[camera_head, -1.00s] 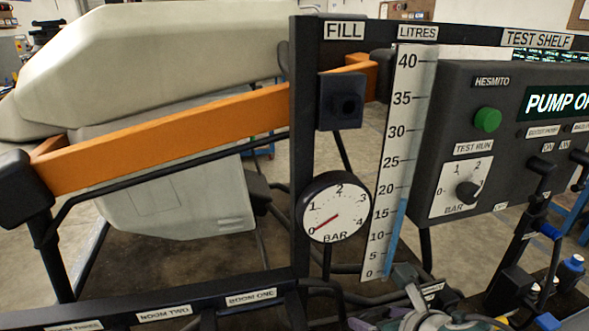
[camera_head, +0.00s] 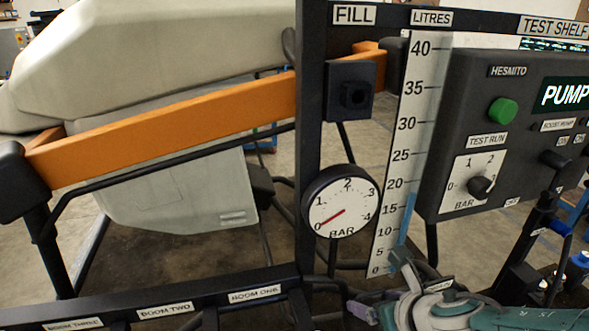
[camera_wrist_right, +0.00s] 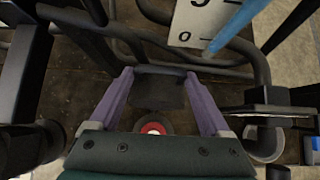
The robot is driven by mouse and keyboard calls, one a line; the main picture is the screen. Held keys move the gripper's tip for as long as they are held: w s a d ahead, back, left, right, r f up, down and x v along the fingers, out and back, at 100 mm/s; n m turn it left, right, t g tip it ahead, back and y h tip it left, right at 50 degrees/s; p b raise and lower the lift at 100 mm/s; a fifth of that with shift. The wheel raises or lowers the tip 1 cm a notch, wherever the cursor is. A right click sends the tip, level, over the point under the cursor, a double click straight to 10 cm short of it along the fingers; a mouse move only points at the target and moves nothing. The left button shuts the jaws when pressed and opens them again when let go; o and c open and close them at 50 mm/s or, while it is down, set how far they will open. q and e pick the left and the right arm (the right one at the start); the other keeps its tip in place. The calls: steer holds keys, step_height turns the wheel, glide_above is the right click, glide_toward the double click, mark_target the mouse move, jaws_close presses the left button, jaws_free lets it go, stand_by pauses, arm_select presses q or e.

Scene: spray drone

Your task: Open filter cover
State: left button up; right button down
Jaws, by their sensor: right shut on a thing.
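A dark flat piece (camera_wrist_right: 158,92) shows between the fingers. I cannot tell for certain which part is the filter cover. A round red and white thing (camera_wrist_right: 153,128) shows lower down, partly hidden by the gripper body. My left gripper is not in view.
A pressure gauge (camera_head: 342,203) and the litres scale (camera_head: 404,150) stand just behind the right gripper. Black hoses (camera_wrist_right: 235,62) run close past the fingertips. The orange boom (camera_head: 170,125) is at left.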

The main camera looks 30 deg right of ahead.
steer(key=shift+c, duration=0.8)
jaws_free()
steer(key=shift+w+r, duration=0.3)
steer(key=shift+w, duration=0.2)
steer(key=shift+o, duration=0.2)
steer(key=shift+w, duration=0.1)
steer(key=p+v, duration=0.7)
steer(key=v, duration=0.3)
steer(key=shift+f, duration=0.15)
